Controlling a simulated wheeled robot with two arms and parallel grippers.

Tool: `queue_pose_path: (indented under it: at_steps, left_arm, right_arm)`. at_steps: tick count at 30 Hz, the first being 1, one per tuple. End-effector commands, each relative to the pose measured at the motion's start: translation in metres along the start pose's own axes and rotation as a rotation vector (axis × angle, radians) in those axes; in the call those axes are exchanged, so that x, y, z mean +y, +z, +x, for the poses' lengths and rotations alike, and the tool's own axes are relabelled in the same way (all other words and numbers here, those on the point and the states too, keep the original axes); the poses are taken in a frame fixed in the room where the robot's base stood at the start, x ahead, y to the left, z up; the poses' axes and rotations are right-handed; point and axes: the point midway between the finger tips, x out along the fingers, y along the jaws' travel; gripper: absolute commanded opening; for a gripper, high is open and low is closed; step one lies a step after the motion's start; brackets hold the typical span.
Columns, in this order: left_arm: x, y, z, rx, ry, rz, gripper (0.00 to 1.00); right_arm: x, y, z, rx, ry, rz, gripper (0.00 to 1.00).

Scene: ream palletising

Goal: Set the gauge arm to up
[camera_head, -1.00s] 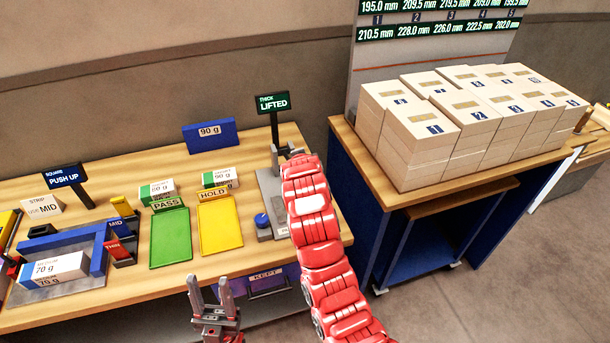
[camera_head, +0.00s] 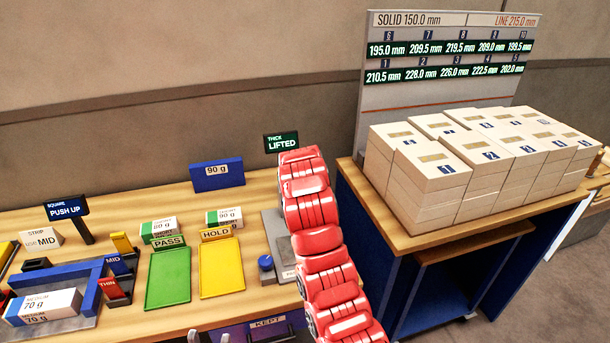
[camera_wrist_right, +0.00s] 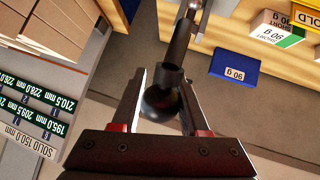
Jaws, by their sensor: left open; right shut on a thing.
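The grey thickness gauge (camera_head: 274,230) stands at the right end of the wooden bench, mostly hidden behind my red right arm. Its dark sign (camera_head: 281,142) reads THICK LIFTED. In the right wrist view a dark bar with a round knob, the gauge arm (camera_wrist_right: 172,75), lies between the fingers. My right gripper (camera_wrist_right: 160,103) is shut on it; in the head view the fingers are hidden. My left gripper (camera_head: 208,338) is open and empty at the bottom edge, with only its fingertips showing.
A green PASS tray (camera_head: 168,279) and a yellow HOLD tray (camera_head: 221,268) lie left of the gauge. A blue 90 g block (camera_head: 217,177) stands behind. A table (camera_head: 400,236) with stacked reams is at right. A squaring station (camera_head: 50,275) is at far left.

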Motion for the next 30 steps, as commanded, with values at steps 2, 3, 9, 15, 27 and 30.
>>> queue_pose_path:
  at_steps: [2,3,9,15,27,30]
  left_arm:
    - [0.000,0.000,0.000,0.000,0.000,0.000,0.50]
    - [0.000,0.000,0.000,0.000,0.000,0.000,0.50]
    - [0.000,0.000,0.000,0.000,0.000,0.000,0.50]
    - [0.000,0.000,0.000,0.000,0.000,0.000,0.50]
    - [0.001,0.002,-0.012,0.000,0.000,0.000,0.50]
    - [0.001,0.004,-0.023,0.000,0.000,0.000,0.50]
  right_arm:
    - [0.000,-0.001,0.000,0.002,0.000,0.000,0.00]
    - [0.000,0.000,0.000,0.001,0.001,0.000,0.00]
    - [0.000,0.000,0.000,0.000,0.000,0.000,0.62]
    - [0.000,0.001,0.000,-0.001,0.000,0.000,0.73]
    - [-0.002,0.002,-0.022,0.004,-0.001,0.000,0.73]
    - [-0.003,0.002,-0.044,0.006,-0.001,0.000,0.73]
